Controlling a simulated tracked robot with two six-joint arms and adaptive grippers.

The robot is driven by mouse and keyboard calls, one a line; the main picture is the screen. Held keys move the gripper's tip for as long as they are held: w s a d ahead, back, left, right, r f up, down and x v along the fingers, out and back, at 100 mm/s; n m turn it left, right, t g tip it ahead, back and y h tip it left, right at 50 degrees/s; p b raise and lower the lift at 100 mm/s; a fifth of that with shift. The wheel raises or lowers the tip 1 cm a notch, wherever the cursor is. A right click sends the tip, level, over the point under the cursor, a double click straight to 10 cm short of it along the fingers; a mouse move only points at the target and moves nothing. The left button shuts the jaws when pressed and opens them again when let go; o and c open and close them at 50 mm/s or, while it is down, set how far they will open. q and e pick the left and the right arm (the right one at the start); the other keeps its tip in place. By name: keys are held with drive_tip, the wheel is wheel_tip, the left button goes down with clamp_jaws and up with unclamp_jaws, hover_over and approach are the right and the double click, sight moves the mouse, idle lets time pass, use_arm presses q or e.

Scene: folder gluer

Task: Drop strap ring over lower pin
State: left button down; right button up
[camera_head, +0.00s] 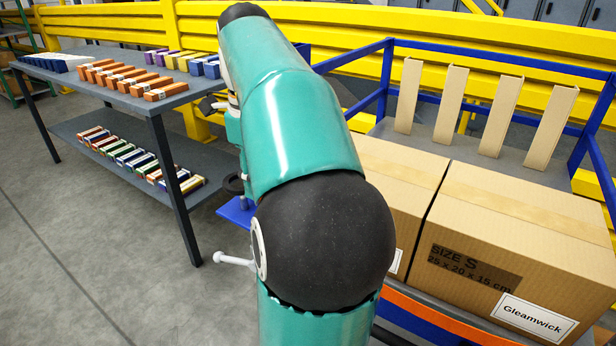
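One teal arm of mine with black joints fills the middle of the view. It comes in from the bottom and is probably my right arm. Its gripper is mostly hidden behind it; small dark parts at its left edge may belong to the gripper, but its fingers are not clear. A short white pin (232,259) with a rounded end sticks out to the left beside the arm's lower black joint; I cannot tell what it is fixed to. A small dark round part (233,184) shows above it, possibly a ring. I cannot make out the strap. My other gripper is not in view.
A grey two-level table (152,116) with rows of small coloured cartons stands at the left. At the right, large cardboard boxes (520,230) sit on a cart with a blue frame (345,60). Yellow guard rails (480,35) run behind. Grey floor at the lower left is clear.

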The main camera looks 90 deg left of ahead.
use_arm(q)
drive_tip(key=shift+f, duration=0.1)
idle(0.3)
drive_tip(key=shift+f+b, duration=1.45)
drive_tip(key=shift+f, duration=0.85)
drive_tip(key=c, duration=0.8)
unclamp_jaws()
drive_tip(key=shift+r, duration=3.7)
